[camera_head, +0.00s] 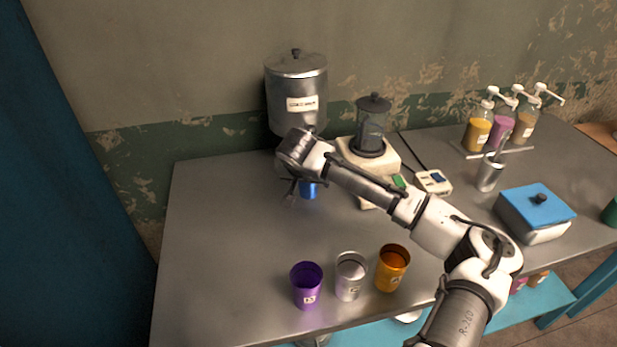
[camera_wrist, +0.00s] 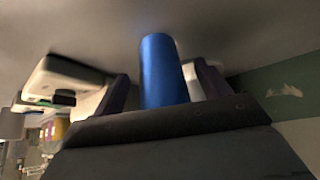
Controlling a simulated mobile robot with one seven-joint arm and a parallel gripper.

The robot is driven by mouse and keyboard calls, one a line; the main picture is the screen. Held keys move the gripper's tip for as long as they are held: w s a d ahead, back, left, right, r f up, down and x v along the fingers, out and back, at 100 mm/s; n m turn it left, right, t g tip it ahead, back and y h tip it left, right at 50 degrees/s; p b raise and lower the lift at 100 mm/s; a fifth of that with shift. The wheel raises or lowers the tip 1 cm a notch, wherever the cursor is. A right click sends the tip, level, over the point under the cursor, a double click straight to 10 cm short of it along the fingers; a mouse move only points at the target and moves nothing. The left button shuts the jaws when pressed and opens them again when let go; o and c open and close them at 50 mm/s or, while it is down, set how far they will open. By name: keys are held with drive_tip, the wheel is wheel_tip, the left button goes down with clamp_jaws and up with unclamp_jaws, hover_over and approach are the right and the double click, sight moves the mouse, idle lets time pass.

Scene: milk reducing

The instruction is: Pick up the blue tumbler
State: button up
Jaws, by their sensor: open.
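The blue tumbler (camera_head: 308,190) stands on the grey table under the metal dispenser, partly hidden by my gripper in the head view. In the wrist view the blue tumbler (camera_wrist: 164,72) is between the two dark fingers, with its lower part hidden behind the gripper body. My gripper (camera_head: 296,190) is open, at the tumbler's left side in the head view. It also shows in the wrist view (camera_wrist: 160,88), with one finger on each side of the tumbler. I cannot tell whether either finger touches it.
The metal dispenser (camera_head: 297,92) stands close behind my gripper, and a blender (camera_head: 371,135) is to its right. Purple (camera_head: 307,287), silver (camera_head: 349,278) and orange (camera_head: 392,268) tumblers stand near the front edge. A blue-lidded box (camera_head: 535,212) and pump bottles (camera_head: 502,127) are at right. The left table area is clear.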

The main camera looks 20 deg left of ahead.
drive_tip(key=shift+x, duration=0.9)
drive_tip(key=shift+s, duration=0.1)
drive_tip(key=shift+c, duration=0.4)
drive_tip(key=c, duration=1.2)
drive_tip(key=shift+r, duration=0.1)
